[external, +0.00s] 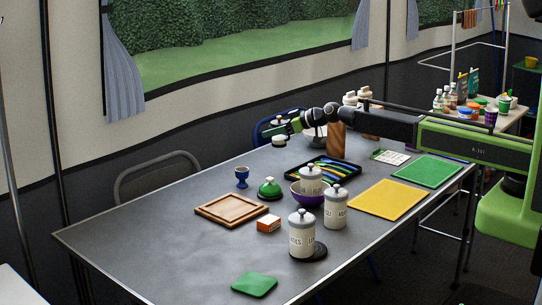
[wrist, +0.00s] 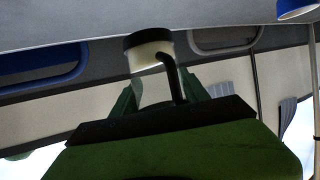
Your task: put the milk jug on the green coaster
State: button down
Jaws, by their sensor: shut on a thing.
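My gripper (external: 284,129) is above the back edge of the table, at the end of my outstretched arm. In the wrist view my gripper (wrist: 152,92) is shut on a cream jug with a dark band and a dark curved handle, the milk jug (wrist: 148,58). The jug is held off the table; in the external view it is too small and crowded to make out clearly. The green coaster (external: 254,284) lies flat and bare near the table's front edge, well away from my gripper.
Lidded canisters (external: 302,240) and a purple bowl (external: 300,197) stand mid-table. A wooden tray (external: 233,209), orange box (external: 268,225), green-topped item (external: 269,189) and blue egg cup (external: 242,177) are left of them. Yellow (external: 380,199) and green mats (external: 427,171) lie right. The left table is clear.

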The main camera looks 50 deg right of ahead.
jog(key=s+d+r+p, duration=0.2)
jog(key=d+r, duration=0.1)
jog(key=d, duration=0.3)
jog(key=shift+r+p, duration=0.35)
jog(key=shift+r, duration=0.05)
